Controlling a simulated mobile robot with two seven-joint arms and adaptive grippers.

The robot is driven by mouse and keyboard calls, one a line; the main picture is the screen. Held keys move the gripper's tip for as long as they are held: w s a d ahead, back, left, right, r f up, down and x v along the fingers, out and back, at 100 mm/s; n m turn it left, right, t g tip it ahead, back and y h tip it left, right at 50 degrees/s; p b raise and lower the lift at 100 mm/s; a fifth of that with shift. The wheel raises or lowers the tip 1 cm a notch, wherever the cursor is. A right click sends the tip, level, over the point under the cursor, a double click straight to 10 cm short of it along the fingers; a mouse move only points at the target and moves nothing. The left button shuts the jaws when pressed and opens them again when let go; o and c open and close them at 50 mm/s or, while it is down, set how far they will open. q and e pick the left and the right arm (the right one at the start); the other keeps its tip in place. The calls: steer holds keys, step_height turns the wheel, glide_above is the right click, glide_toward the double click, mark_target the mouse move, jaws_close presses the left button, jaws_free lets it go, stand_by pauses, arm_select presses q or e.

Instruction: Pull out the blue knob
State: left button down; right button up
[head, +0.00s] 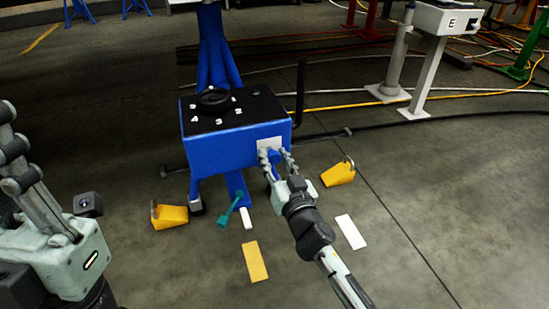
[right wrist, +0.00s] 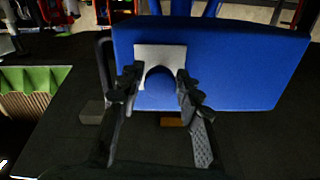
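A blue box (head: 232,143) on a blue stand has a white plate (head: 269,144) on its front face. In the right wrist view the plate (right wrist: 150,52) shows around a rounded blue shape (right wrist: 160,88), which seems to be the blue knob. My right gripper (head: 277,160) is at the plate. In the right wrist view its fingers (right wrist: 157,82) stand apart, one on each side of the blue shape, and I see no clear contact. In the head view the fingers largely hide the knob. My left gripper (head: 32,180) is at the left edge, away from the box, partly cut off.
A black dial (head: 213,99) with white numbers sits on the box's top. Yellow wedges (head: 170,216) (head: 338,173) lie on the floor at both sides. Cables and pipes run behind. The floor at front right is mostly clear.

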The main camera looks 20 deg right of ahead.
mark_target(275, 161)
jaws_close()
steer(key=shift+s, duration=0.15)
steer(key=s, duration=0.3)
steer(key=shift+s+d+f, duration=0.1)
steer(key=shift+o, duration=0.5)
jaws_free()
steer(key=o, duration=0.4)
